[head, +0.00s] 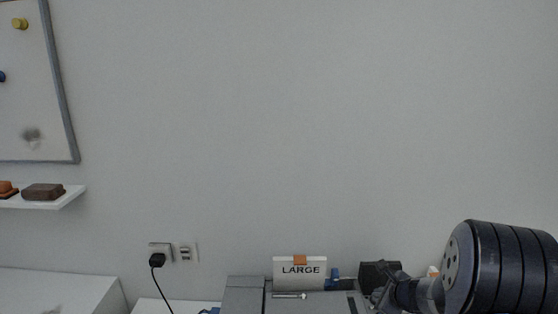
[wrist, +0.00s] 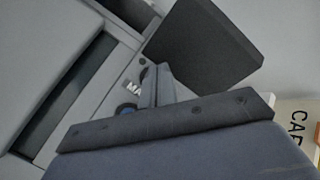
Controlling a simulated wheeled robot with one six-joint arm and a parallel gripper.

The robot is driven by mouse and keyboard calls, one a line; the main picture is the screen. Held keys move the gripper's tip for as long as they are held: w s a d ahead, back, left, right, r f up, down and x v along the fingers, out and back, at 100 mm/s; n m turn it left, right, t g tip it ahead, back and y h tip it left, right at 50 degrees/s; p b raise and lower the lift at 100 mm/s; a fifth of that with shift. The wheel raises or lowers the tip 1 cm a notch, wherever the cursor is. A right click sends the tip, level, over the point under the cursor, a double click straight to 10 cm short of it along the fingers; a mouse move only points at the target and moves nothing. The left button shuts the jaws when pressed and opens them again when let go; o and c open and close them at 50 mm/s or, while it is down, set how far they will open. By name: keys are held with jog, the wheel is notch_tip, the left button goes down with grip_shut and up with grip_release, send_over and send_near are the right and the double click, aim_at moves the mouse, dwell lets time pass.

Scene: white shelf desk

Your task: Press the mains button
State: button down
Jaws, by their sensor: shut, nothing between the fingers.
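A grey machine (wrist: 85,25) fills the left of the wrist view. Its pale label (wrist: 133,87) reads "MA", with the rest hidden behind my fingers. A small dark round part with a blue edge (wrist: 125,109) shows just below the label, partly covered by my gripper; I cannot tell whether it is the mains button. My gripper (wrist: 157,72) is shut and empty, its fingertips over the machine beside the label. I cannot tell whether they touch it. In the head view the machine (head: 243,298) is at the bottom edge, with my arm at its right.
A dark block (wrist: 205,45) stands close beyond my fingertips and also shows in the head view (head: 378,270). A box marked "LARGE" (head: 300,280) stands at the machine's back. A black plug (head: 156,260) sits in the wall socket. A card with letters (wrist: 297,125) is at right.

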jog(key=shift+r, duration=0.25)
jog(key=shift+r, duration=0.1)
notch_tip(320, 180, up, 6)
jog(key=p, duration=0.5)
dwell(1.9)
